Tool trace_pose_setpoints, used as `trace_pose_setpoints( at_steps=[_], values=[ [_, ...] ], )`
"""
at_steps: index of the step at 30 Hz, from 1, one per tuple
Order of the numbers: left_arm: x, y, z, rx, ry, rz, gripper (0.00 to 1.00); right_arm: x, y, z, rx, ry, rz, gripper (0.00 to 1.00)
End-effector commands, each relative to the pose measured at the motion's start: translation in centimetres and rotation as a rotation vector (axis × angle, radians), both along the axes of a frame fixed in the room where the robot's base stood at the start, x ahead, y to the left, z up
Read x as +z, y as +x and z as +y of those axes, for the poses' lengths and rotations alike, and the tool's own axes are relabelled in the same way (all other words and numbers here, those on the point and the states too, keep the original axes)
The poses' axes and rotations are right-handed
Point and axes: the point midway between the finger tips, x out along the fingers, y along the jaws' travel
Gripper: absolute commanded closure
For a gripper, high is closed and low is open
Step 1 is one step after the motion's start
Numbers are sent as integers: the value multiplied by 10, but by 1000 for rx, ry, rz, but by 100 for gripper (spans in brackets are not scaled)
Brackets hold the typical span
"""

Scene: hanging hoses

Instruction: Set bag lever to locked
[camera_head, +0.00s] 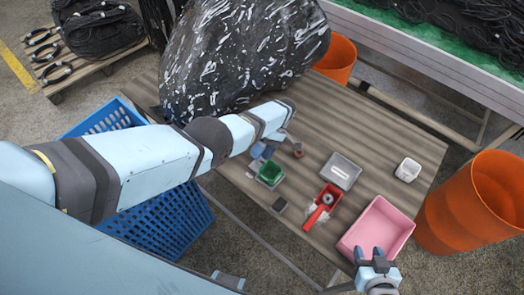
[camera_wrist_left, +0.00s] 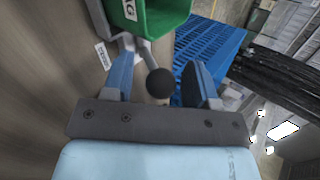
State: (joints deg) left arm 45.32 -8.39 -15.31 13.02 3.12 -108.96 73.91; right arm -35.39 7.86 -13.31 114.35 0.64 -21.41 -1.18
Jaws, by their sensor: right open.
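In the left wrist view a round black knob (camera_wrist_left: 159,82), which looks like a lever's end, sits between the two fingers of my left gripper (camera_wrist_left: 162,62). The fingers are apart, with a visible gap on both sides of the knob. A grey rod runs up from near the knob toward a green bin. In the head view my left gripper (camera_head: 280,136) is at the table's left part, beside the large black bag (camera_head: 240,50); the lever cannot be made out there. My right gripper (camera_head: 377,256) is open and empty at the near edge of the pink bin.
A blue crate (camera_head: 160,225) stands left; an orange barrel (camera_head: 470,205) stands right.

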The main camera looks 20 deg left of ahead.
Motion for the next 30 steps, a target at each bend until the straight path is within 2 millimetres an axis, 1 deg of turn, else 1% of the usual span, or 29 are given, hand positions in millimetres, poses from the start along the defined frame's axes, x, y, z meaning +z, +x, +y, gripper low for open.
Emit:
trace_pose_setpoints(
  at_steps=[7, 10, 13, 21, 24, 30],
  values=[
    [1, 1, 0, 0, 0, -2, 46, -1, 0, -2, -2, -3, 0, 57],
    [3, 5, -1, -1, 0, -3, 46, -4, 0, -2, -2, -3, 1, 57],
    [9, 14, -4, -1, 0, -3, 46, -11, 0, -1, -2, -2, 4, 57],
    [36, 46, -14, -1, 0, -3, 46, -34, 0, 2, 6, 0, 8, 57],
    [43, 53, -16, -1, 0, -3, 46, -37, 0, 2, 6, 0, 8, 57],
    [49, 56, -17, -1, 0, -1, 46, -37, 0, 2, 6, 1, 6, 57]
  ],
)
